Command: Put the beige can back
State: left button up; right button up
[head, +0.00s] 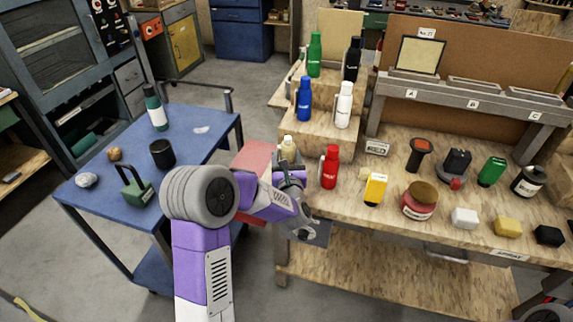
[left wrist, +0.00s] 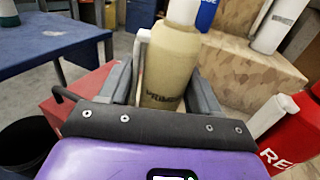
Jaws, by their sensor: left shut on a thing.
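The beige can (head: 288,147) is bottle-shaped with a pale top, and stands about upright in my left gripper (head: 289,168). In the left wrist view the beige can (left wrist: 170,65) sits between the two grey fingers (left wrist: 165,88), which are shut on it. Its lower end is hidden by the gripper, so I cannot tell whether it touches a surface. It is just left of the red can (head: 330,167), at the left end of the wooden bench, in front of the stepped stand (head: 318,140). My right gripper is not in view.
The blue can (head: 304,100) and white can (head: 343,106) stand on the middle step. The green can (head: 314,56) and black can (head: 352,60) stand on the top step. A yellow can (head: 375,189) is right of the red one. A blue table (head: 200,150) stands left.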

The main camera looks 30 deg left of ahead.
pick_arm(q)
jog(key=shift+w+f, duration=0.1)
jog(key=shift+f, duration=0.65)
jog(key=shift+r, duration=0.1)
jog(key=shift+o, duration=1.1)
jog(key=shift+f+b, duration=0.25)
jog(key=shift+b, duration=0.05)
jog(key=o, duration=0.5)
jog(key=shift+r, duration=0.1)
